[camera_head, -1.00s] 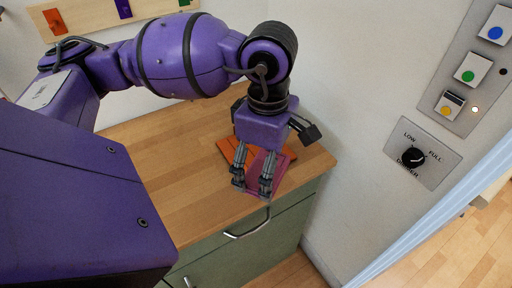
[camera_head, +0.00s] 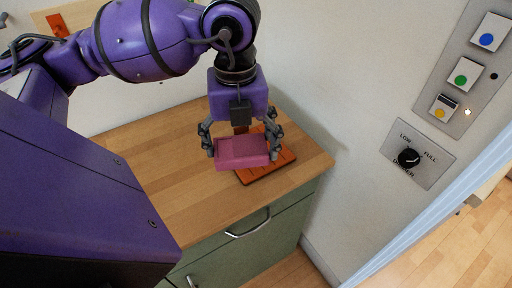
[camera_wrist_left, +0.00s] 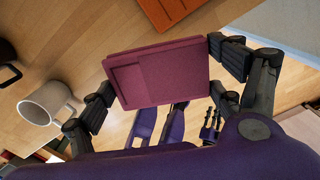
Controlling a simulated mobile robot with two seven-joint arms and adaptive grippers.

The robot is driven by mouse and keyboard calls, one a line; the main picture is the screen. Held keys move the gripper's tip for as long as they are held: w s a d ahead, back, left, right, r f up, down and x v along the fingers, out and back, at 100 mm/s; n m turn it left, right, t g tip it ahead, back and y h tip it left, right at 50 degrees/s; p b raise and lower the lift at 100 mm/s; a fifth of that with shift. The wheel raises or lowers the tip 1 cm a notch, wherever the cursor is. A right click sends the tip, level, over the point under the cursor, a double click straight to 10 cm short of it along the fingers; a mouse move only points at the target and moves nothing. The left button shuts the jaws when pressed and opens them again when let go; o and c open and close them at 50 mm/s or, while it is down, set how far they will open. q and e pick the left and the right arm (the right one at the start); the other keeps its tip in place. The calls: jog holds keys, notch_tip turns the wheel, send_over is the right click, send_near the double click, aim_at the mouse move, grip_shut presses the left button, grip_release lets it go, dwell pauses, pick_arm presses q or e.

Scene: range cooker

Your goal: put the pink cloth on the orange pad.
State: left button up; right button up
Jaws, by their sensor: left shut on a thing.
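The pink cloth (camera_head: 242,153) is a folded, flat rectangle. My left gripper (camera_head: 241,150) is shut on it, with a finger at each side edge. The cloth also shows between the fingers in the left wrist view (camera_wrist_left: 160,75). The orange pad (camera_head: 276,168) lies on the wooden counter, and in the head view the cloth hides its left part. In the left wrist view the pad (camera_wrist_left: 166,10) shows at the top, beyond the cloth and apart from it. The cloth looks raised above the counter.
A white mug (camera_wrist_left: 46,102) stands at the left in the wrist view. A wall with a control panel (camera_head: 418,154) rises to the right. Green drawers with metal handles (camera_head: 247,224) are below the counter edge.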

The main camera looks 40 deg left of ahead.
pick_arm(q)
jog(key=w+a+f, duration=0.1)
jog(key=w+f, duration=0.2)
jog(key=w, duration=0.1)
jog(key=w+a+f, duration=0.2)
jog(key=w+f, duration=0.1)
jog(key=w, duration=0.1)
jog(key=w+a+f, duration=0.1)
jog(key=w+f, duration=0.2)
jog(key=shift+w+a, duration=0.4)
jog(key=f, duration=0.3)
jog(key=shift+w+a+f, duration=0.15)
jog(key=shift+w+f, duration=0.1)
jog(key=shift+w, duration=0.1)
jog(key=shift+f, duration=0.2)
jog(key=shift+f, duration=0.2)
jog(key=o, duration=1)
